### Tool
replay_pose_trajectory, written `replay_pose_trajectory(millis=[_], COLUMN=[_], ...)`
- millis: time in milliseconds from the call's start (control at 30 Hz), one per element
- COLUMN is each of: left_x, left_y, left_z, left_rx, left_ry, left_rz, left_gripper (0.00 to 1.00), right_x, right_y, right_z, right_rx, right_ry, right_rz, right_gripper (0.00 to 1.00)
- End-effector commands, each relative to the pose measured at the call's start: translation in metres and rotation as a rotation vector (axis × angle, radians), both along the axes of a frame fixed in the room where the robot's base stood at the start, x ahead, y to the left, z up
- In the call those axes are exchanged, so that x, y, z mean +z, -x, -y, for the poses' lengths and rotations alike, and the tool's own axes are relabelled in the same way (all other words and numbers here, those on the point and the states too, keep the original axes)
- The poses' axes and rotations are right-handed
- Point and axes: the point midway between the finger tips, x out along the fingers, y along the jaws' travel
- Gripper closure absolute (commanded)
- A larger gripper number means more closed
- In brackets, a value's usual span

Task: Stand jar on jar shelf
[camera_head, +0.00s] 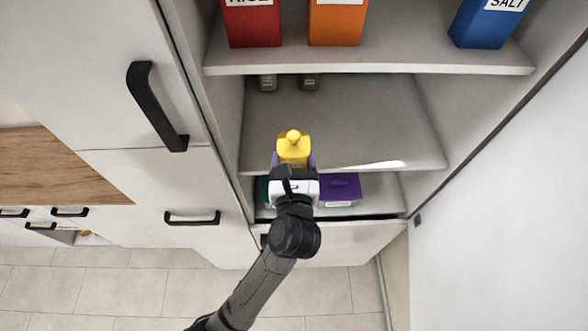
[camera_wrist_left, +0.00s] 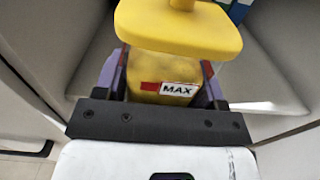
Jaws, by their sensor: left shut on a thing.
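A yellow jar (camera_head: 293,152) with a yellow lid and round knob is held upright at the front of the middle shelf (camera_head: 385,130). My left gripper (camera_head: 294,162) is shut on the jar, with its fingers on either side of the body. In the left wrist view, the jar (camera_wrist_left: 145,68) shows a red and white label reading MAX, between the purple-sided fingers (camera_wrist_left: 165,88). I cannot tell whether the jar's base touches the shelf. My right gripper is not in view.
The shelf above holds a red canister (camera_head: 252,25), an orange one (camera_head: 336,24) and a blue one (camera_head: 486,22); its front edge (camera_head: 370,70) overhangs. Below is a purple box (camera_head: 340,188). A cabinet wall (camera_head: 228,110) bounds the left. The middle shelf's right half is bare.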

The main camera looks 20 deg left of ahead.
Motion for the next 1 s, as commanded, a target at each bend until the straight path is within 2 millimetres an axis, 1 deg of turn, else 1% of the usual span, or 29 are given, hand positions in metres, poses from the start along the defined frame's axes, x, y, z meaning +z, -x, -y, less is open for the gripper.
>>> replay_pose_trajectory(millis=[33, 600, 1000], left_x=[0.000, -0.007, -0.011], left_y=[-0.005, -0.055, -0.087], left_z=[-0.002, -0.023, -0.037], left_rx=[0.000, 0.000, 0.001], left_ry=[-0.001, -0.003, -0.001], left_rz=[0.004, 0.003, 0.004], left_gripper=[0.68, 0.68, 0.68], right_x=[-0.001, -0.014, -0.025], right_y=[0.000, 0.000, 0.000], right_z=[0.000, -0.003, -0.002], right_rx=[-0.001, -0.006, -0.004], right_ry=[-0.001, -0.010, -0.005], right_rz=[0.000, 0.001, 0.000], right_gripper=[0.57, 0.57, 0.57])
